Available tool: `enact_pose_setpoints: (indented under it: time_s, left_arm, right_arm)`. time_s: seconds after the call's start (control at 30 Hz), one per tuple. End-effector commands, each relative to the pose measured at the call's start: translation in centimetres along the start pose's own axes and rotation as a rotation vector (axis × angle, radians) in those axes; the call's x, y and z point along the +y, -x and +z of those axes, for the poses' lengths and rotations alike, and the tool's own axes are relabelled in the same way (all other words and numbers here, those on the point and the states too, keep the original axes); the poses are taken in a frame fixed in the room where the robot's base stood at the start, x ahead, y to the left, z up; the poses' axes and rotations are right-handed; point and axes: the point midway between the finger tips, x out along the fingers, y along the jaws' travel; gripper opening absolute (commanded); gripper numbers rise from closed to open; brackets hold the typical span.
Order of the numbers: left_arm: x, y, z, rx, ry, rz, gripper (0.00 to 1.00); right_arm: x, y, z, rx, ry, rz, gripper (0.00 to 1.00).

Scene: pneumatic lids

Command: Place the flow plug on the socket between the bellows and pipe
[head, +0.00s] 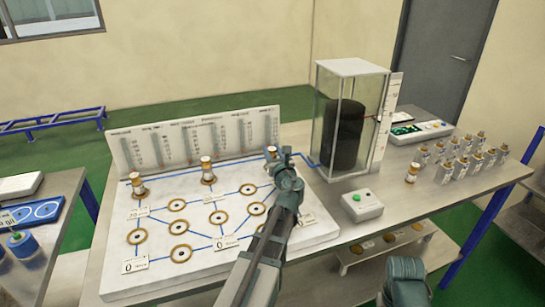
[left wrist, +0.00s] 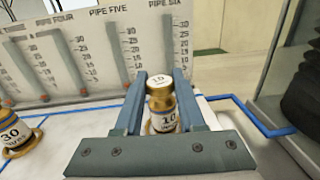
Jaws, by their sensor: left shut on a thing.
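My left gripper (head: 273,158) is shut on a small brass-and-white flow plug (left wrist: 162,108) marked 10. The plug is upright between the fingers at the board's back right, and its top shows in the head view (head: 271,151).
The white board (head: 120,285) has several gold-ringed sockets. Other plugs stand at its left (head: 138,187) and back middle (head: 207,171). A gauge panel (head: 195,140) rises behind. Several spare plugs (head: 470,152) and a white box with a green button (head: 362,206) are on the right.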

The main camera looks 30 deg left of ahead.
Motion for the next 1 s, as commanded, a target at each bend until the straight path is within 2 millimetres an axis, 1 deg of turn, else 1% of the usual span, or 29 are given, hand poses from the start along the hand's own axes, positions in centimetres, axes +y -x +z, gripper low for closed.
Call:
enact_pose_setpoints:
  time_s: [0.23,0.37,0.4,0.53,0.57,0.8,0.9,1.0]
  left_arm:
    - [0.0,0.0,0.1,0.0,-0.001,0.001,0.0]
    - [0.0,0.0,-0.4,0.0,-0.001,0.001,0.0]
    - [0.0,0.0,-0.2,0.0,0.0,0.001,0.44]
    - [0.0,0.0,-0.2,0.0,0.0,0.001,0.68]
    - [0.0,0.0,-0.2,0.0,0.0,0.001,0.69]
    - [0.0,0.0,-0.2,0.0,0.0,0.001,0.69]
    - [0.0,0.0,0.3,0.0,0.0,0.001,0.69]
    - [0.1,1.5,0.1,0.0,0.0,-0.001,0.69]
  right_arm:
    - [0.0,0.1,0.0,0.0,0.0,0.0,0.5]
    - [-0.1,-0.4,0.0,0.0,0.0,0.0,0.5]
    - [0.0,-0.2,0.0,0.0,0.0,0.0,0.5]
    - [0.0,-0.2,0.0,0.0,0.0,0.0,0.5]
    - [0.0,-0.2,0.0,0.0,0.0,0.0,0.5]
    - [0.0,-0.2,0.0,0.0,0.0,0.0,0.5]
    - [0.0,0.3,0.0,0.0,0.0,0.0,0.5]
    - [0.0,0.1,0.0,0.0,0.0,0.0,0.5]
